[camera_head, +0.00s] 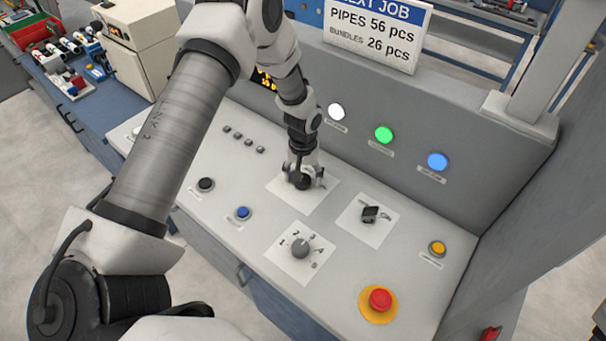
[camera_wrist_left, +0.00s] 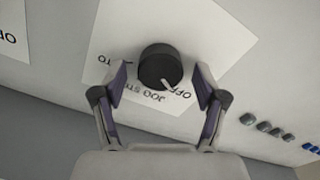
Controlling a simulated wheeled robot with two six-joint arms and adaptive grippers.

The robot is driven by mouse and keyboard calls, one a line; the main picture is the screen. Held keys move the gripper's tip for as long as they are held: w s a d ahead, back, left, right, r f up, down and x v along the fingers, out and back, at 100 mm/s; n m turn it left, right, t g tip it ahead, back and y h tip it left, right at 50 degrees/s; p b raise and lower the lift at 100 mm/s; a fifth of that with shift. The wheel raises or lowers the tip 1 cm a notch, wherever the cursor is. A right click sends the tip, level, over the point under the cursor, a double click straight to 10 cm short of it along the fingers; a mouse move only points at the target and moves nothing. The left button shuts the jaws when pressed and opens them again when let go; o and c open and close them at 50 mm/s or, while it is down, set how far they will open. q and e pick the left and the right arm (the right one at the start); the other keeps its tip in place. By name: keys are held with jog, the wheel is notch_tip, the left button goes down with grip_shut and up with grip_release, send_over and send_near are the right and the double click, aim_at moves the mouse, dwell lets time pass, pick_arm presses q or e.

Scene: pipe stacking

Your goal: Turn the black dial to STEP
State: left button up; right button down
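The black dial (camera_wrist_left: 160,66) sits on a white label plate (camera_wrist_left: 190,30) in the left wrist view. Its white pointer line aims down and right, toward the gap between the upside-down words OFF and JOG. Part of STEP shows to the left of JOG, and letters TO further left. My left gripper (camera_wrist_left: 161,74) is open, with one finger on each side of the dial and gaps to it. In the head view my left gripper (camera_head: 303,176) reaches down over the dial and mostly hides it. My right gripper is out of view.
On the sloping panel are a numbered grey knob (camera_head: 299,249), a black switch (camera_head: 369,213), a blue button (camera_head: 243,213), a black button (camera_head: 205,184), a yellow button (camera_head: 437,247) and a red emergency button (camera_head: 380,299). Lit lamps (camera_head: 384,134) line the upright back.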

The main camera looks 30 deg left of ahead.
pick_arm(q)
jog(key=c, duration=1.1)
jog(key=shift+m, duration=0.3)
jog(key=m+b, duration=0.1)
jog(key=m, duration=0.1)
jog(key=shift+f+m, duration=0.1)
jog(key=shift+m, duration=0.3)
jog(key=m+b, duration=0.1)
jog(key=m, duration=0.3)
jog(key=m+b, duration=0.1)
jog(key=m, duration=0.3)
jog(key=shift+d, duration=0.1)
jog(key=shift+m, duration=2.2)
